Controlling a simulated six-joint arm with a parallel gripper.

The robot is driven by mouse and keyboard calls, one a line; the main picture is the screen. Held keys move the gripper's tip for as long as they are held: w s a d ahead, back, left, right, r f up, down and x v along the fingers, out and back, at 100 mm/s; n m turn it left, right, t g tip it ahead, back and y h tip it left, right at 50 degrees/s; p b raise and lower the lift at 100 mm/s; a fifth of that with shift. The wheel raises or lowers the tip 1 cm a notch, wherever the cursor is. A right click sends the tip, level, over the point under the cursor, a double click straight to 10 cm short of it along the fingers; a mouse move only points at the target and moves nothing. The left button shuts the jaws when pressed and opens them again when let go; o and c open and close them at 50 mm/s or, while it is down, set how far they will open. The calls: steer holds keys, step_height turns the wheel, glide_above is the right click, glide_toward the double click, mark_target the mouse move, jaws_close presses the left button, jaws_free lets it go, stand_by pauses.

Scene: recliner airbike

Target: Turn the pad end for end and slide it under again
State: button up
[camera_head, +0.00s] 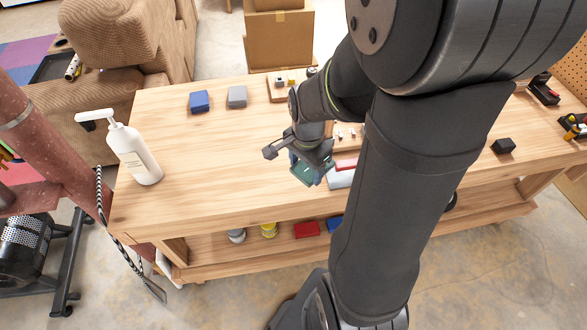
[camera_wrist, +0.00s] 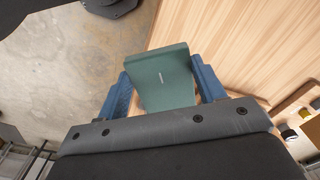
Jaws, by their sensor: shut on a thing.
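The pad is close to the bench's front edge. I cannot tell whether it touches the bench top.
A white and red item (camera_head: 340,179) lies just right of the pad, partly behind my arm. A white pump bottle (camera_head: 136,157) stands at the left. Blue (camera_head: 199,101) and grey (camera_head: 237,96) blocks lie at the back. The bench's left-middle is clear.

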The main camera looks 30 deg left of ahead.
steer(key=a+f+m, duration=0.2)
steer(key=s+a+f+m, duration=0.1)
steer(key=a+f+m, duration=0.1)
steer(key=a, duration=0.1)
steer(key=a+f+m, duration=0.2)
steer(key=shift+s+a+m, duration=0.15)
steer(key=shift+a+m, duration=0.2)
steer(key=shift+m, duration=0.05)
steer(key=shift+f, duration=0.2)
steer(key=shift+f, duration=1.65)
steer(key=shift+w+d, duration=4.2)
steer(key=shift+d, duration=0.05)
steer(key=shift+f, duration=0.3)
steer(key=o, duration=0.8)
steer(key=shift+r, duration=0.1)
